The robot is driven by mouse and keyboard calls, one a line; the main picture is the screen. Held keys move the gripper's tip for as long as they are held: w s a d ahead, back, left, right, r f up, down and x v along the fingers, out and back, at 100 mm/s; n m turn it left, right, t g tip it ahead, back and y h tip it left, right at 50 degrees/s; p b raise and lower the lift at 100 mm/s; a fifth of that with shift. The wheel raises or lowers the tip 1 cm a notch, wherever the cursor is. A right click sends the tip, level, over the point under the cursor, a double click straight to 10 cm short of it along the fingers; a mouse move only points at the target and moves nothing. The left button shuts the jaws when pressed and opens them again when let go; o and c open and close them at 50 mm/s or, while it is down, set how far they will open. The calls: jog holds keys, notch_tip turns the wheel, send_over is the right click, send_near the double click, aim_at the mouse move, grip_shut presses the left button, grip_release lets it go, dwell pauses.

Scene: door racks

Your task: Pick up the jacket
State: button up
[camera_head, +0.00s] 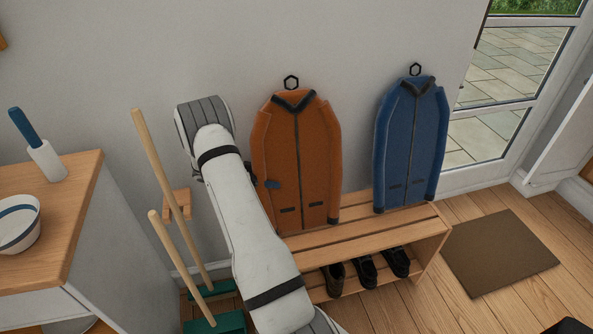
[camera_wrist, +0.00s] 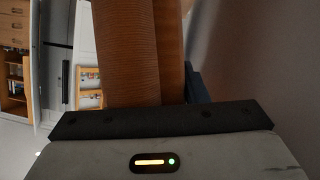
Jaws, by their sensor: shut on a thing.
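In the wrist view the jacket's orange-brown cloth (camera_wrist: 130,60) fills the middle, right at the dark gripper edge. A blue jacket (camera_head: 410,145) hangs to the right, apart from my gripper.
A wooden bench (camera_head: 375,232) with several dark shoes (camera_head: 365,272) below stands under the jackets. Two brooms (camera_head: 170,200) lean left of my arm, beside a wooden counter (camera_head: 75,215) with a bowl (camera_head: 20,225). A brown mat (camera_head: 500,252) lies at right near the glass door.

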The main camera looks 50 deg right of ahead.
jog(key=shift+d, duration=0.1)
jog(key=c, duration=0.4)
jog(key=shift+r, duration=0.1)
